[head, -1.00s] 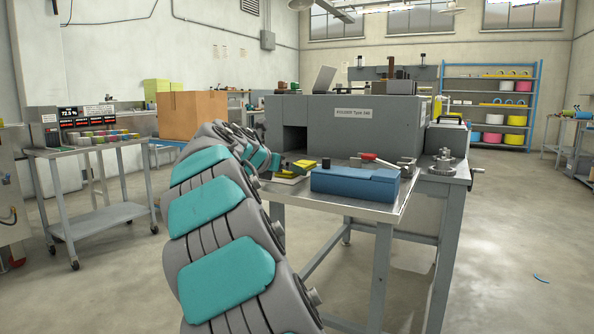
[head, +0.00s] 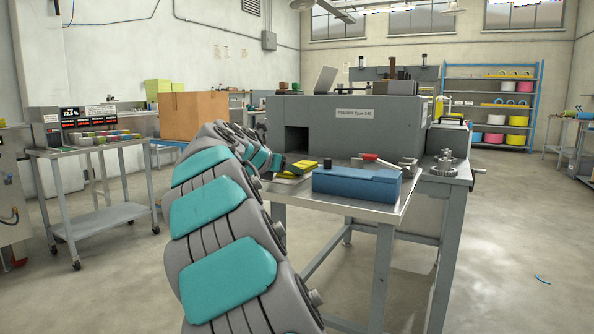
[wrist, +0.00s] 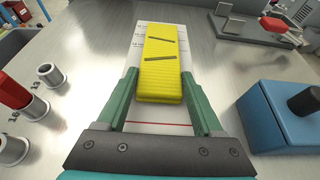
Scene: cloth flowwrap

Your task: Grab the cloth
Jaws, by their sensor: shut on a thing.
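The cloth is a yellow folded strip (wrist: 160,55) with two dark slanted marks on top. In the wrist view it lies lengthwise between the two green fingers of my gripper (wrist: 160,76). The fingers are closed against its near part, one on each side. Under it is a white printed sheet (wrist: 150,28) with a red line across its near part. In the head view the cloth shows as a small patch of yellow (head: 303,166) at the tip of my arm, on the metal table's left side; most finger detail is hidden there.
A blue box (wrist: 272,112) with a black knob stands close to the right. Metal cups (wrist: 48,75), with a red piece, stand on the left. A grey machine (head: 348,122) rises behind the table (head: 355,204). Bare metal lies between the cups and the sheet.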

